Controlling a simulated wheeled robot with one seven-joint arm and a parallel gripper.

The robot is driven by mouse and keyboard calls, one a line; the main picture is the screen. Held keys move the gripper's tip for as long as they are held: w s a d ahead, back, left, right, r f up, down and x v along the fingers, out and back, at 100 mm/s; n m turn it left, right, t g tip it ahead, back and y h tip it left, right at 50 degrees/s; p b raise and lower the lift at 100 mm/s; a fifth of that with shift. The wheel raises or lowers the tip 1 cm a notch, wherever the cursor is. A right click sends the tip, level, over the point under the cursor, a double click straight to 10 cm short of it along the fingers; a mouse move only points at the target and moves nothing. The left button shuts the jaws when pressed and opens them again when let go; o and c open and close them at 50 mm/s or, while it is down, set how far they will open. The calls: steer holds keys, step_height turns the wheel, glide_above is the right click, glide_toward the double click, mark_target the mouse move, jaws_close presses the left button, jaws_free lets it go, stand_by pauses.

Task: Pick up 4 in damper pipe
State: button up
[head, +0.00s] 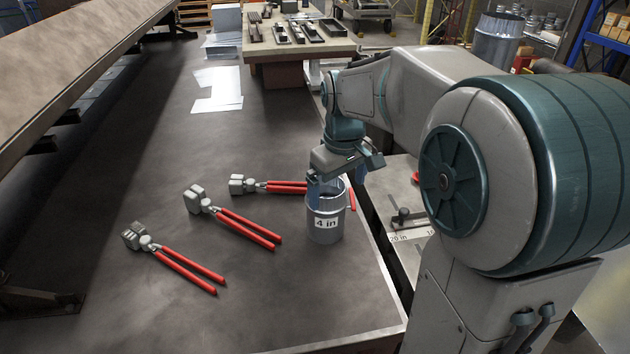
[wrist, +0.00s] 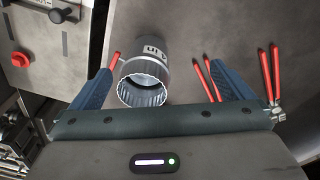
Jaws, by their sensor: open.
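The damper pipe (head: 325,222) is a short grey metal cylinder with a white "4 in" label. It stands upright near the right edge of the dark table in the head view. In the wrist view the damper pipe (wrist: 146,75) shows its open crimped rim toward the camera. My gripper (head: 328,190) is just above and behind the pipe's rim, pointing down. In the wrist view my gripper (wrist: 168,85) is open, with one blue finger on each side of the pipe. The pipe lies nearer the left finger, and I cannot tell whether they touch.
Three red-handled hand tools lie to the pipe's left: a near one (head: 180,265), a middle one (head: 235,218) and a far one (head: 270,186), whose handles pass close behind the pipe. The dark table (head: 290,310) is clear in front. A side panel with a red button (wrist: 20,60) is beyond the edge.

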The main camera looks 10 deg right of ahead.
mark_target(324, 200)
steer(key=w+n+g+p, duration=0.1)
steer(key=w+n+p, duration=0.2)
steer(key=w, duration=0.8)
steer(key=shift+n, duration=0.3)
steer(key=f, duration=0.8)
steer(key=shift+s+f+p, duration=0.1)
steer(key=shift+s+p, duration=0.1)
steer(key=shift+p, duration=0.15)
steer(key=shift+a+f+p, duration=0.2)
steer(key=shift+f+p, duration=0.65)
steer(key=shift+f, duration=1.85)
steer(key=shift+w, duration=0.1)
steer(key=c, duration=0.9)
steer(key=shift+r, duration=0.2)
